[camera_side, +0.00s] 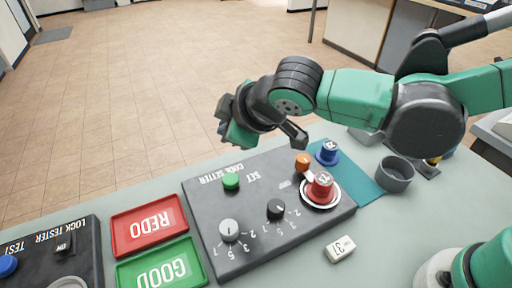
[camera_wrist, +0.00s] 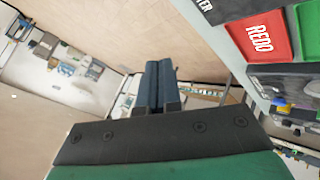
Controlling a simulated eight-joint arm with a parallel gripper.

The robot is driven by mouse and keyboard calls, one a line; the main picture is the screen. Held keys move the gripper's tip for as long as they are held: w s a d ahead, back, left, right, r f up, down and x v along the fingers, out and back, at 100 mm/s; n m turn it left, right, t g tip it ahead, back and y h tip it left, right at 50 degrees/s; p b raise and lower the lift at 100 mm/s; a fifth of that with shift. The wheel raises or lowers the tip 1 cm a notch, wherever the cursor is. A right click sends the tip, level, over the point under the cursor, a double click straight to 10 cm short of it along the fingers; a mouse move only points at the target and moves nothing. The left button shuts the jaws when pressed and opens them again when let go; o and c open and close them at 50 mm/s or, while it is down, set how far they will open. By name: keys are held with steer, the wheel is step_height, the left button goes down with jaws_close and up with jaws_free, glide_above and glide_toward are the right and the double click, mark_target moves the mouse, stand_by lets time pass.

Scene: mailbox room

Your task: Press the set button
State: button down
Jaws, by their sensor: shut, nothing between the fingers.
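The code setter (camera_side: 265,225) is a dark panel on the table, its lettering upside down in the side view. A green button (camera_side: 231,181) stands on its far left part, near the printed word SET. Two dial knobs, one light grey (camera_side: 229,229) and one black (camera_side: 276,209), sit nearer me. My gripper (camera_side: 238,115) is in the air above and beyond the panel's far edge, apart from the button. In the wrist view its two dark fingers (camera_wrist: 158,72) are together with nothing between them. The code setter (camera_wrist: 275,72) is partly in view at the right there.
A red REDO tray (camera_side: 149,225) and green GOOD tray (camera_side: 161,266) lie left of the panel. The lock tester (camera_side: 75,240) is farther left. A red knob-like piece (camera_side: 320,187), a blue piece (camera_side: 328,153), a grey cup (camera_side: 396,175) and a white tag (camera_side: 341,249) are at right.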

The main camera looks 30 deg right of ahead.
mark_target(234, 181)
steer(key=shift+f, duration=4.4)
steer(key=shift+f, duration=0.15)
steer(key=shift+f, duration=0.25)
steer(key=shift+f, duration=0.5)
steer(key=shift+r, duration=0.95)
steer(key=shift+r, duration=2.5)
